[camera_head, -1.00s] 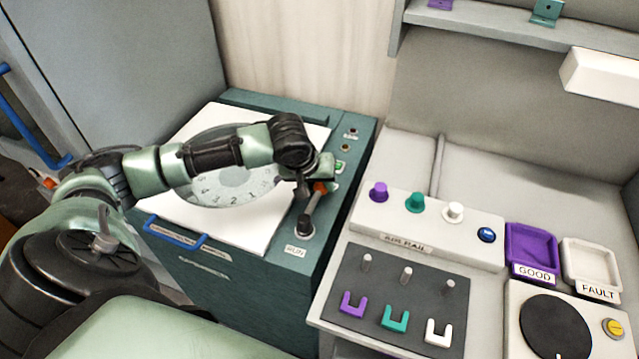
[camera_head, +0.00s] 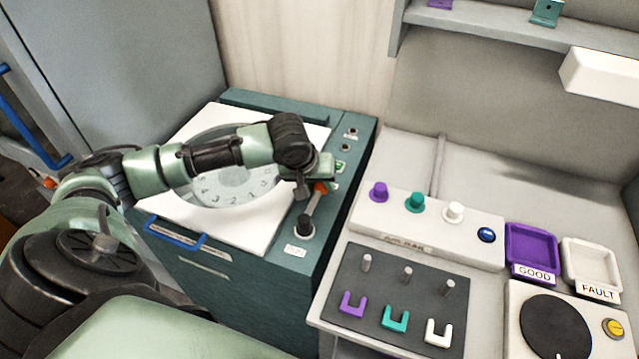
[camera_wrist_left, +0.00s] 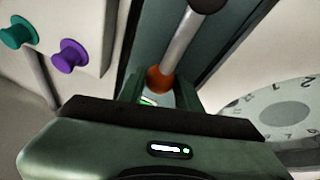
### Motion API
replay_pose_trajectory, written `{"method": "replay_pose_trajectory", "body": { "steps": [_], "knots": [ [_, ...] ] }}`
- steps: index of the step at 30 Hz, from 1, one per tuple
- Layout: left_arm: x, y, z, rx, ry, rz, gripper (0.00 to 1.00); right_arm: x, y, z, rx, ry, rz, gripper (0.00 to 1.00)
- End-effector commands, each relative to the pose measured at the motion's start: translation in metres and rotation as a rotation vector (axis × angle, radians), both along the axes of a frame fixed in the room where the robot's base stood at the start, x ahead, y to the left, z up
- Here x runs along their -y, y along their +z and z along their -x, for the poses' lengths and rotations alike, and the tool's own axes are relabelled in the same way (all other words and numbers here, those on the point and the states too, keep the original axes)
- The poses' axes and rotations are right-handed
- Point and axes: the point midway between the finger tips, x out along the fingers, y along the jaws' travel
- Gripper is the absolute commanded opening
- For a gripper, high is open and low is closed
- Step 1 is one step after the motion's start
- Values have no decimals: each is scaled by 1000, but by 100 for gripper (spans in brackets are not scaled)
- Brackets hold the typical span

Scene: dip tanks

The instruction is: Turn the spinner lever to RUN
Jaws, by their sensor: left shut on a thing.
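The spinner lever (camera_head: 314,204) stands on the right side of the teal machine's top, a grey rod rising from a black hub (camera_head: 304,227) to an orange-red end (camera_head: 320,188). A white label (camera_head: 296,250) lies just in front of the hub. My left gripper (camera_head: 318,186) is shut on the lever's orange end. In the left wrist view the orange end (camera_wrist_left: 158,79) sits between my left fingers (camera_wrist_left: 160,95), and the rod (camera_wrist_left: 182,43) runs up to the hub. The fingertips are partly hidden in the head view. My right gripper is not in view.
The machine's white lid (camera_head: 265,225) has a round window with a numbered dial, under my left arm. A blue handle (camera_head: 174,233) is at its front. To the right are a panel with coloured knobs (camera_head: 415,202), a purple tray (camera_head: 531,249) and a black disc (camera_head: 555,328).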

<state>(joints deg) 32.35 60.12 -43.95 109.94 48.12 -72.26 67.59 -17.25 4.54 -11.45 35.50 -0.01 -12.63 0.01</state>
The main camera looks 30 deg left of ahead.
Motion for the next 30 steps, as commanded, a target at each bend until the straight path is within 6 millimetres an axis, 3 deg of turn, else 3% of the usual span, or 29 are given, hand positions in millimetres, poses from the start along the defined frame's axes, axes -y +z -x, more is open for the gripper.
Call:
{"method": "replay_pose_trajectory", "body": {
  "steps": [8,18,29,30],
  "knots": [
    [-1,2,0,3,9,0,0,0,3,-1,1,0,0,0],
    [-22,5,8,1,231,2,0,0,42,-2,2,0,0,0],
    [-26,2,9,5,268,0,0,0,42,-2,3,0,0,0],
    [-26,2,9,5,267,0,37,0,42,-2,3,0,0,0]
  ]
}}
